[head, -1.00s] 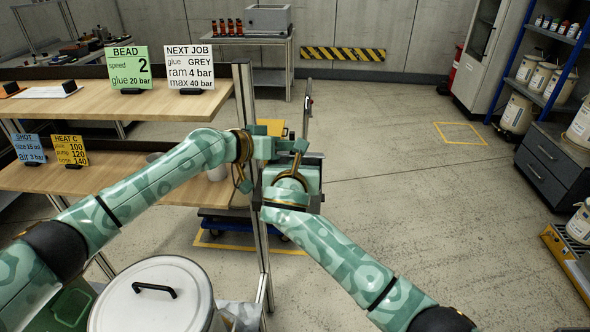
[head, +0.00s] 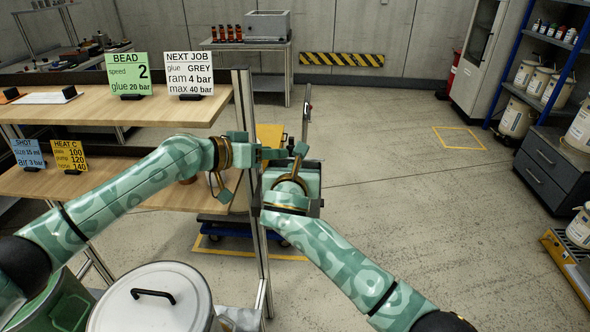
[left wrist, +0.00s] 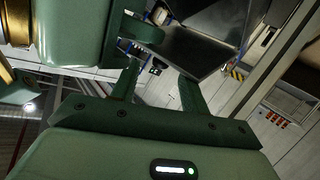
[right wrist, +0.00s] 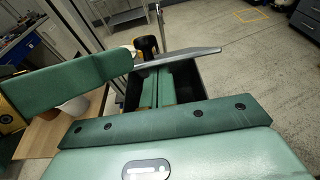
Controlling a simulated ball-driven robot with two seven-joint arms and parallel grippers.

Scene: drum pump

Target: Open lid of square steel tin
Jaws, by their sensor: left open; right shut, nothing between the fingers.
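The square steel tin is mostly hidden behind my grippers in the head view. In the right wrist view its dark walls (right wrist: 212,82) stand around my right gripper (right wrist: 158,82), whose fingers are shut and empty. A grey flat lid (right wrist: 190,54) lies tilted just beyond those fingertips; I cannot tell whether they touch it. The left wrist view shows steel panels (left wrist: 195,50) of the tin past my left gripper (left wrist: 156,72), which is open with nothing between its fingers. In the head view my left gripper (head: 270,154) is close beside my right gripper's body (head: 290,180).
A wooden shelf (head: 120,110) with sign cards and an upright metal post (head: 246,130) stand left of the grippers. A large round lidded drum (head: 150,300) is at the front left. The floor to the right is clear up to a grey drawer cabinet (head: 550,165).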

